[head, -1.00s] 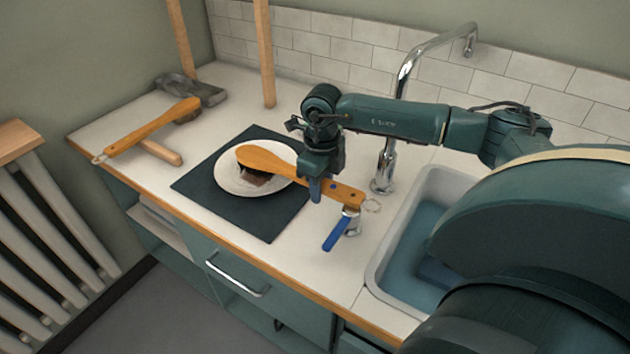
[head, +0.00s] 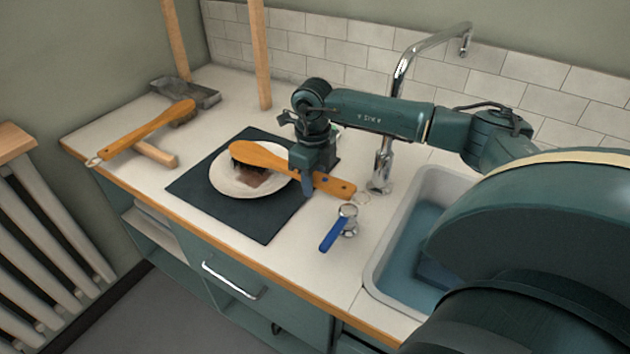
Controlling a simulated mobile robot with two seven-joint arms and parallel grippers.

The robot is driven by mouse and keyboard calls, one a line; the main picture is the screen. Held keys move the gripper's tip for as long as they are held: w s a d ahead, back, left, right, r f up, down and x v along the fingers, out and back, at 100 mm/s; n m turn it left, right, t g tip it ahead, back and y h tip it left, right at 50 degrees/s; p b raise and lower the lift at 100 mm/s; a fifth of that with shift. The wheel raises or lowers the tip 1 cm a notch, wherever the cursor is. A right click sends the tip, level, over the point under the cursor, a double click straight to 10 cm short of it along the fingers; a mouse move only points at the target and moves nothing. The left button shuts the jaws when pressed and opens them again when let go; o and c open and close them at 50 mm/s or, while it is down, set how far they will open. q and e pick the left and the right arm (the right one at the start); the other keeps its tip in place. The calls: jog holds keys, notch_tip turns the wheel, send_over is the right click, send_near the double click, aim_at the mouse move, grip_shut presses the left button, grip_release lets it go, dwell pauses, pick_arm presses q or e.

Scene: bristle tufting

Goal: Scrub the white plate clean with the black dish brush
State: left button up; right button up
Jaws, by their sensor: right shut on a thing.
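The black dish brush (head: 262,154) has an orange wooden back and handle, with dark bristles under its left end. My right gripper (head: 307,186) is shut on its handle and holds the head over the white plate (head: 223,185). The bristles are at the plate's upper middle; I cannot tell whether they touch it. A brown smear (head: 254,180) shows on the plate just below the brush head. The plate lies on a dark mat (head: 258,222). The brush and gripper hide the plate's upper and right parts. My left gripper is not in view.
A second orange-handled brush (head: 148,132) lies at the left across a wooden block (head: 156,154), near a grey metal tray (head: 186,92). The tap (head: 384,165) and sink (head: 378,268) are at the right.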

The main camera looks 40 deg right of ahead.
jog(key=shift+s+d+f, duration=0.1)
jog(key=shift+s+d, duration=0.1)
jog(key=shift+s, duration=0.4)
jog(key=shift+s+d, duration=0.2)
jog(key=shift+s, duration=0.35)
jog(key=shift+w, duration=0.1)
jog(key=shift+w+a+f, duration=0.1)
jog(key=shift+w+a, duration=0.1)
jog(key=shift+w, duration=0.35)
jog(key=shift+w+a, duration=0.2)
jog(key=shift+w, duration=0.35)
jog(key=shift+s, duration=0.15)
jog(key=shift+s+d+f, duration=0.1)
jog(key=shift+s+d, duration=0.1)
jog(key=shift+s, duration=0.35)
jog(key=shift+s+d, duration=0.2)
jog(key=shift+s, duration=0.3)
